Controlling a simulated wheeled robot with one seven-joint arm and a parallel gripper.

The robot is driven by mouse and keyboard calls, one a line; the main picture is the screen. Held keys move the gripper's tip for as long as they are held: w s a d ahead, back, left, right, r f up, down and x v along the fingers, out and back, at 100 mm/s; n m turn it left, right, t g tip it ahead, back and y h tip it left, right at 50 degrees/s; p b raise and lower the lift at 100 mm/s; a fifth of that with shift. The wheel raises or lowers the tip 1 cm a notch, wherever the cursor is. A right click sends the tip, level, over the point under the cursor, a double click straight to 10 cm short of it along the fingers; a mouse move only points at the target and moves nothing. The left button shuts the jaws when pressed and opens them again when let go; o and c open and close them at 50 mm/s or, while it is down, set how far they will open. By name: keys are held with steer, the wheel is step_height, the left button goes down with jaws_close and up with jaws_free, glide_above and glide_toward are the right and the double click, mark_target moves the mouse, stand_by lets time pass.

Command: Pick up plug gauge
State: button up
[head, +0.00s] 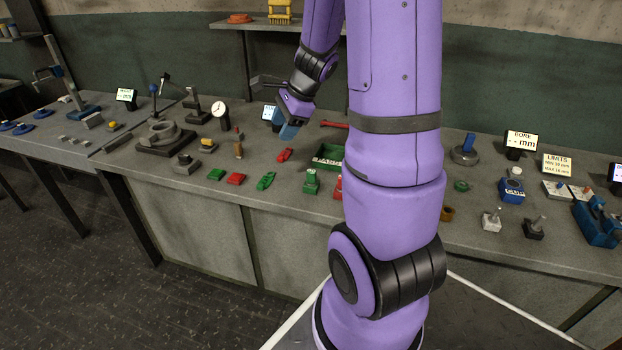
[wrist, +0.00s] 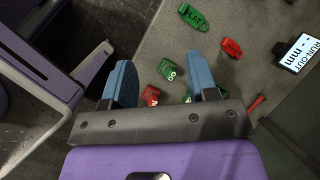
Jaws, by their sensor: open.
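I cannot tell for certain which item is the plug gauge. A slim brown-handled tool (head: 239,148) stands upright left of my gripper in the head view. At the right, a pale block (head: 491,220) and a dark block (head: 534,228) each carry a short upright pin. My gripper (head: 289,132) is over the bench in the head view, with blue fingers. In the wrist view my gripper (wrist: 162,80) is open and empty, its fingers wide apart. A green piece with white lettering (wrist: 168,69) and a red piece (wrist: 150,95) show below, between the fingers.
Red and green pieces (head: 236,178) lie along the bench (head: 190,210) front. A green tray (head: 327,157) and a green block (head: 311,182) are near my arm. A dial gauge (head: 219,110) and a casting (head: 165,136) stand left. A small sign (wrist: 298,53) shows in the wrist view.

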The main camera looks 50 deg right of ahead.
mark_target(312, 170)
steer(key=d+f+m, duration=0.3)
steer(key=f, duration=0.2)
steer(key=d+f+m, duration=0.3)
steer(key=d+f, duration=0.1)
steer(key=f, duration=0.1)
steer(key=s+d+f+m+h, duration=0.1)
steer(key=d+f+m, duration=0.1)
steer(key=d+f, duration=0.2)
step_height(312, 170, down, 2)
steer(key=shift+s+f+m, duration=0.1)
steer(key=shift+m, duration=0.3)
steer(key=shift+d+x, duration=0.15)
steer(key=shift+x, duration=1.4)
steer(key=shift+d+x, duration=0.15)
steer(key=shift+x, duration=1.4)
steer(key=shift+s+f, duration=0.1)
steer(key=c, duration=1)
